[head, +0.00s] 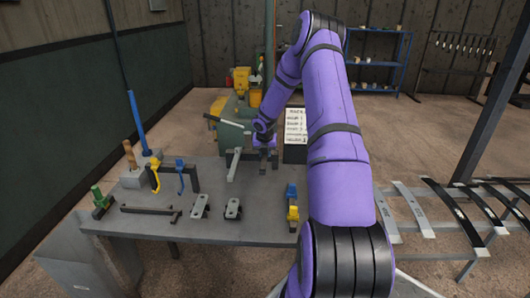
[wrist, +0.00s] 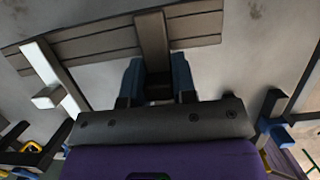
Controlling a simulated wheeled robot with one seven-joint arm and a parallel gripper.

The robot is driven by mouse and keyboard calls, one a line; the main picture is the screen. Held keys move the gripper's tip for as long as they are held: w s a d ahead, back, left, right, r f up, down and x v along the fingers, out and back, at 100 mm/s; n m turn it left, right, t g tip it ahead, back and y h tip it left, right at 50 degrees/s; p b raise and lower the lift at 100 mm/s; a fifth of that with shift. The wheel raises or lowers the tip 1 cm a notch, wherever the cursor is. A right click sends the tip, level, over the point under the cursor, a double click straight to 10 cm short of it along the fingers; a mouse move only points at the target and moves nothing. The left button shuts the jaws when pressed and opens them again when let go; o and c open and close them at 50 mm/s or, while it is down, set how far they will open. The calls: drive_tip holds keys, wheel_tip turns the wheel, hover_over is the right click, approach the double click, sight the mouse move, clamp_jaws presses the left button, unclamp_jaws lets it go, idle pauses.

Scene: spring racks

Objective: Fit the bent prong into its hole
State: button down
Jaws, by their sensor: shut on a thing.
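My gripper (head: 267,147) is at the far side of the grey bench, low over its top, at the end of my purple arm. In the wrist view, my gripper (wrist: 157,72) has its two dark blue fingers on either side of a grey-brown bar-like piece (wrist: 152,38) and is shut on it. This looks like the prong, but its bend cannot be made out. Its far end lies in line with a long, banded grey-brown strip (wrist: 90,43); whether they touch cannot be told. I cannot pick out the hole in either view.
The grey bench (head: 185,228) carries several clamps and fittings, including a blue-and-yellow one (head: 292,207) at right. A pale grey post piece (head: 235,163) stands just left of my gripper. A green machine (head: 234,125) is behind. A rack of flat strips (head: 412,205) is right.

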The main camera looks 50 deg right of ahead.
drive_tip(key=shift+f, duration=0.1)
drive_tip(key=c, duration=0.8)
unclamp_jaws()
drive_tip(key=shift+c, duration=0.2)
drive_tip(key=v, duration=1)
drive_tip(key=shift+r, duration=0.4)
